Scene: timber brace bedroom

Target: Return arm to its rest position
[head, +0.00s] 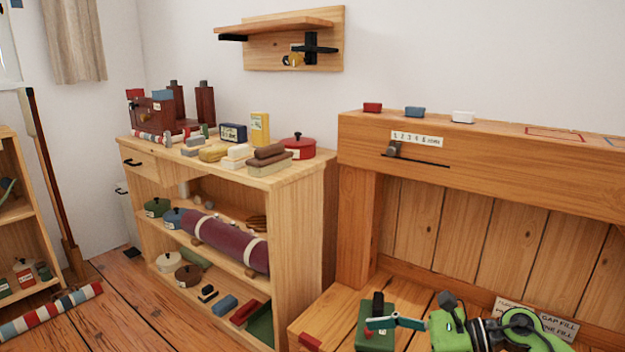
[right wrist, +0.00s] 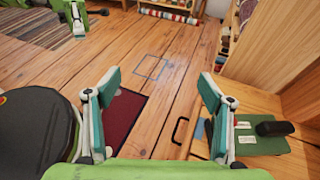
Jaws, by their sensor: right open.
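My right gripper (head: 396,322) shows at the lower right of the head view, on the end of my green and black arm. In the right wrist view the right gripper (right wrist: 158,88) has its two teal fingers wide apart, with nothing between them but floor beyond. A green piece with a black handle (head: 375,335) lies beside the gripper in the head view; a green plate with a black grip (right wrist: 262,140) lies right of the fingers in the wrist view. A green and white part, apparently my left gripper (right wrist: 78,18), shows at the top left there; its fingers are unclear.
A wooden bench (head: 470,155) stands beside the right arm, its slatted back close behind. A loaded shelf unit (head: 305,215) stands left of it. In the wrist view, a dark red mat (right wrist: 120,118) and a dark round seat (right wrist: 38,130) are near; the middle floor is clear.

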